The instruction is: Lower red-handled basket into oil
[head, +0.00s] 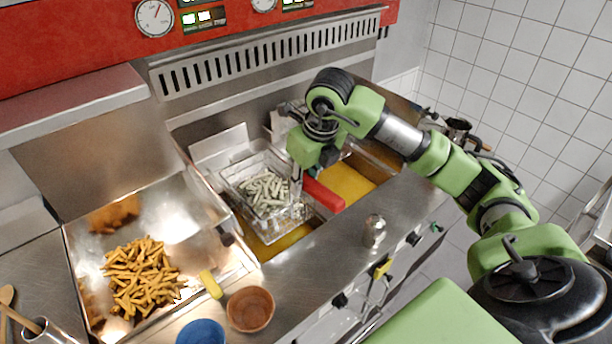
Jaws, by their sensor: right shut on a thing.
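The red-handled basket (262,172) is a wire basket holding pale, uncooked-looking fries (264,191). It is above or partly in the left fryer vat, whose yellow oil (275,243) shows along the basket's near side. I cannot tell whether the basket's bottom touches the oil. Its red handle (325,196) sticks out to the right. My right gripper (308,176) points down at the inner end of this handle and is shut on it; the fingertips are mostly hidden. The right vat holds open yellow oil (346,183). My left gripper is out of view.
At left, a steel tray (75,262) holds golden fries (143,279). A yellow handle (211,284), a brown bowl (250,309) and a blue bowl (201,333) are near it. A metal shaker (375,230) stands on the front ledge. The slotted steel back panel (270,53) rises behind the vats.

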